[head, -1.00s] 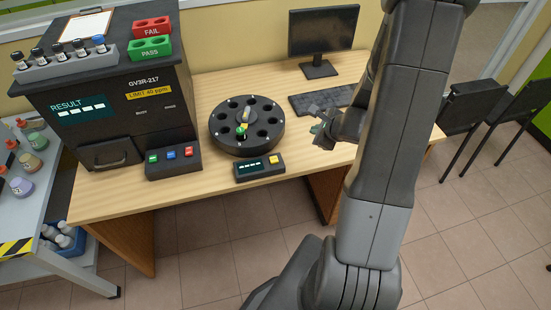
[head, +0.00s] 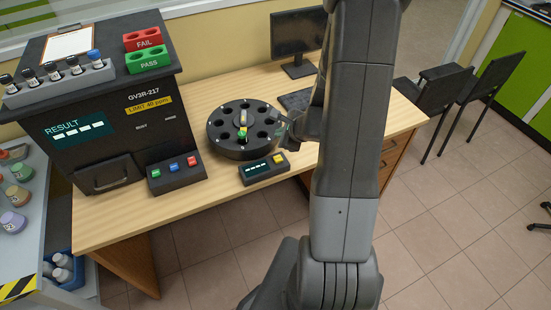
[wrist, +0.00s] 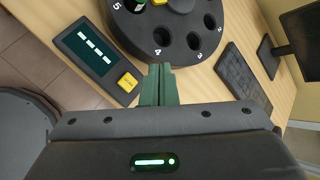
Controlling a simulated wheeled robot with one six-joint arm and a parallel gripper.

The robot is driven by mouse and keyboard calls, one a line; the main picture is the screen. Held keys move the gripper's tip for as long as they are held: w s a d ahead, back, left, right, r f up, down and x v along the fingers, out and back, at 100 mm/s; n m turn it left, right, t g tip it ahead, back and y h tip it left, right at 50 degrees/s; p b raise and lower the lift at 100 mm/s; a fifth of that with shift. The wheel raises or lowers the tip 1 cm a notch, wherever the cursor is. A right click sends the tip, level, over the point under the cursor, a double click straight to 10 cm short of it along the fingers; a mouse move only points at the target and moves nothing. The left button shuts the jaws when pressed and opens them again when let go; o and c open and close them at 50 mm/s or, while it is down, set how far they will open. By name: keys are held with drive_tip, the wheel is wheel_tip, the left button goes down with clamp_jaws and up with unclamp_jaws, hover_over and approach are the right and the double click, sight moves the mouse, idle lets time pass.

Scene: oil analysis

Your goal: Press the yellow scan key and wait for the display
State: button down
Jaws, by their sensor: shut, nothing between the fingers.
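The yellow scan key (head: 279,159) sits at the right end of a small black scanner box (head: 256,180) at the desk's front. The box's display (head: 257,169) shows several pale dashes. In the wrist view the yellow key (wrist: 128,82) lies just left of the tips of my gripper (wrist: 159,72). The green fingers are together, with nothing between them. They look apart from the key; their height above it is hard to tell. In the head view my gripper (head: 287,136) is right of the carousel, partly hidden by my arm.
A round black carousel (head: 227,148) with numbered holes stands behind the box, a green-and-yellow item in it. A black analyser (head: 75,100) with a RESULT screen is at left, its button panel (head: 176,174) in front. A keyboard (head: 295,99) and monitor (head: 298,35) are behind.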

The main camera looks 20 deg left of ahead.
drive_tip(key=shift+f, duration=0.1)
drive_tip(key=b, duration=0.5)
hover_over(280, 160)
wheel_tip(280, 160, down, 7)
drive_tip(key=shift+r, duration=0.1)
drive_tip(key=shift+f+b, duration=0.95)
drive_tip(key=shift+b, duration=0.3)
drive_tip(key=shift+f, duration=0.1)
idle(0.7)
drive_tip(key=shift+f+b, duration=0.3)
drive_tip(key=shift+b, duration=0.35)
drive_tip(key=shift+f+b, duration=0.55)
drive_tip(key=shift+b, duration=0.1)
idle(0.5)
drive_tip(key=shift+r, duration=0.1)
drive_tip(key=shift+r+p, duration=0.75)
drive_tip(key=shift+r, duration=0.15)
drive_tip(key=shift+r, duration=0.1)
